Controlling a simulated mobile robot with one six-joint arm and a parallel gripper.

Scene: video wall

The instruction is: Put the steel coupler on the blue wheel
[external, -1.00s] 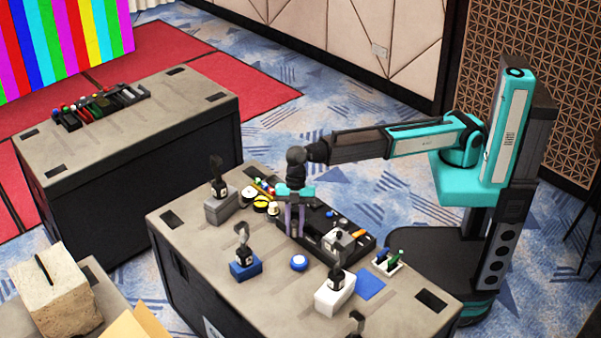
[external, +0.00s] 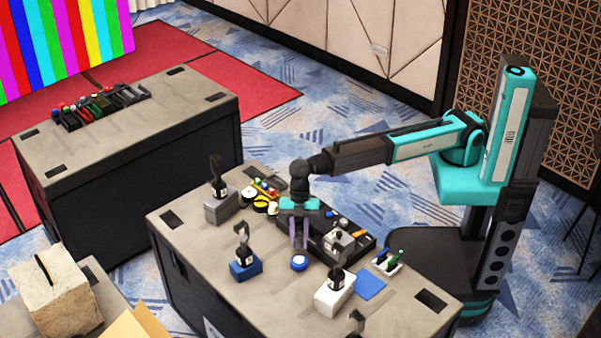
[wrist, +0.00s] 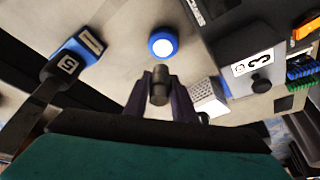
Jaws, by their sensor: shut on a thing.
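The steel coupler (wrist: 160,87) is a small dark grey cylinder gripped between the two fingers of my gripper (wrist: 160,98) in the wrist view. In the external view my gripper (external: 300,246) points down over the table, and the coupler is too small to make out there. The blue wheel (external: 299,263) is a round blue piece with a pale top, lying on the table just in front of my fingertips. In the wrist view the wheel (wrist: 163,44) is just beyond the coupler, and the two appear apart.
A blue block with a black upright (external: 244,267) stands left of the wheel. A white block with a black upright (external: 334,296) stands to its right, near a blue square (external: 370,286). A black tray (external: 358,259) of parts lies behind. Bare tabletop surrounds the wheel.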

